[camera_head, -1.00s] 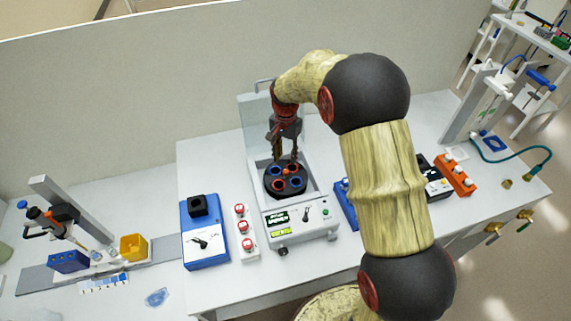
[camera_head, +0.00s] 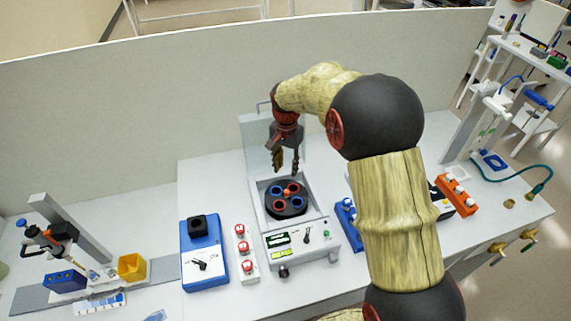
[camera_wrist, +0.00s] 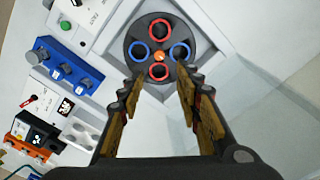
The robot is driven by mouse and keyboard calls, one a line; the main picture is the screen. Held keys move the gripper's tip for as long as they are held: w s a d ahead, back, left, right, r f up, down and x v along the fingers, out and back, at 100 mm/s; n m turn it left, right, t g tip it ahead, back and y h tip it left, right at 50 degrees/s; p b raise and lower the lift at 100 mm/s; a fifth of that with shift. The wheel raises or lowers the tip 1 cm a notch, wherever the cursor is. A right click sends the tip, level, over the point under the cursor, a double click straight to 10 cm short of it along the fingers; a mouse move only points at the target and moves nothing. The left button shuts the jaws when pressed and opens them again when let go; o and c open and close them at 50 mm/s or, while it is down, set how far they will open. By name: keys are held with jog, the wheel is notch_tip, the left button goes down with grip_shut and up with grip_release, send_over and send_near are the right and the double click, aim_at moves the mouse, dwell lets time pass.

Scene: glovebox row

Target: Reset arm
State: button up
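My gripper (camera_head: 286,160) hangs pointing down above the open centrifuge (camera_head: 318,225). Its two fingers are apart with nothing between them, as the wrist view shows (camera_wrist: 158,103). Below it is the black round rotor (camera_head: 286,207) with red and blue rings around an orange-topped centre; the rotor also shows in the wrist view (camera_wrist: 133,44). There is a visible gap between the fingertips and the rotor in the head view. The centrifuge's clear lid (camera_head: 256,140) stands raised behind the gripper. My arm hides part of the bench to the right.
A blue device (camera_head: 205,262) and a white strip with red-capped knobs (camera_head: 246,268) stand left of the centrifuge. Right are a blue block (camera_head: 346,222) and an orange block (camera_head: 458,196). A pipette stand (camera_head: 70,228) and yellow bin (camera_head: 131,266) are far left. A wall panel (camera_head: 150,100) stands behind.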

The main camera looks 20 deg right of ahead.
dwell(0.3)
jog(key=s+r+n+t+b, duration=0.2)
jog(key=s+r+n+b, duration=0.1)
jog(key=s, duration=0.8)
jog(key=s+r+n+t+b, duration=0.2)
jog(key=s+r+n+b, duration=0.1)
jog(key=s, duration=0.8)
jog(key=s+r+n+t+b, duration=0.2)
jog(key=s+r+n+b, duration=0.15)
jog(key=s, duration=0.75)
notch_tip(320, 180, down, 15)
jog(key=b, duration=1.5)
jog(key=shift+w, duration=0.2)
jog(key=shift+f, duration=0.1)
